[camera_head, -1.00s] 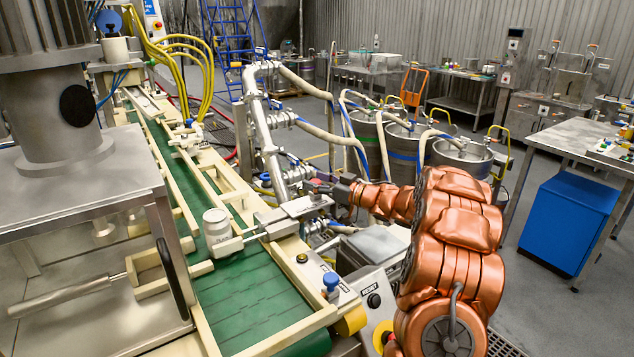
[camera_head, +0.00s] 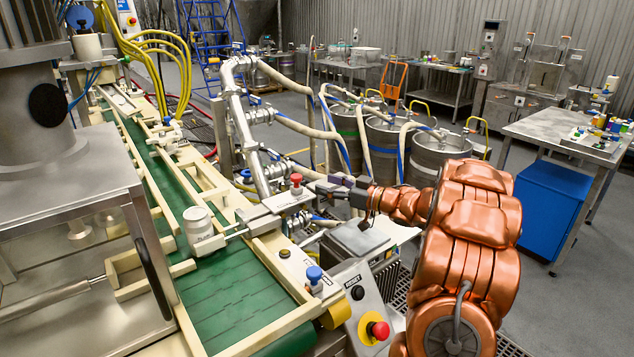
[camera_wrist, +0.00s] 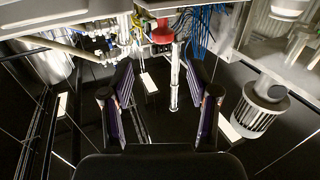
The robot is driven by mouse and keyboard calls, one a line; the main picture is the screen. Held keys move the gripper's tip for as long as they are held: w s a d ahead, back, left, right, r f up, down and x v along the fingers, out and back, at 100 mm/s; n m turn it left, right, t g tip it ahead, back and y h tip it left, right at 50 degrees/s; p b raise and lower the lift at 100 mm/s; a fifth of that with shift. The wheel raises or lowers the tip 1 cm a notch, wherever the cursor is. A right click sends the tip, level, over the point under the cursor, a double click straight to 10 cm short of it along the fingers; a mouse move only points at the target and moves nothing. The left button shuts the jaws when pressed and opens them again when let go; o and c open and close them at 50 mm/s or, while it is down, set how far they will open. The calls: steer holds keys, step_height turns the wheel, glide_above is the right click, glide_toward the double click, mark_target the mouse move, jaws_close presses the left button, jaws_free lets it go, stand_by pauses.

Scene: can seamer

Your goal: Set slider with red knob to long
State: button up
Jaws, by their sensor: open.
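The red knob (camera_head: 296,180) stands upright on the slider's pale metal block (camera_head: 288,200), on the right rail of the conveyor. A rod runs left from the block to a pale guide bar over the green belt. My gripper (camera_head: 328,186) is just right of the knob, apart from it, open and empty. Its fingertips are small in the head view. In the wrist view my spread fingers (camera_wrist: 160,75) have nothing clearly between them. A red shape, likely the knob (camera_wrist: 162,32), shows beyond them. I cannot read the slider's length marks.
A white can (camera_head: 198,222) stands on the green belt (camera_head: 230,300) by the guide bar. A blue knob (camera_head: 314,273) is on the rail in front. A control panel with a red stop button (camera_head: 379,330) lies below. Pipes (camera_head: 250,135) and metal kegs (camera_head: 385,145) stand behind.

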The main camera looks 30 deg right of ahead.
steer(key=shift+v, duration=0.9)
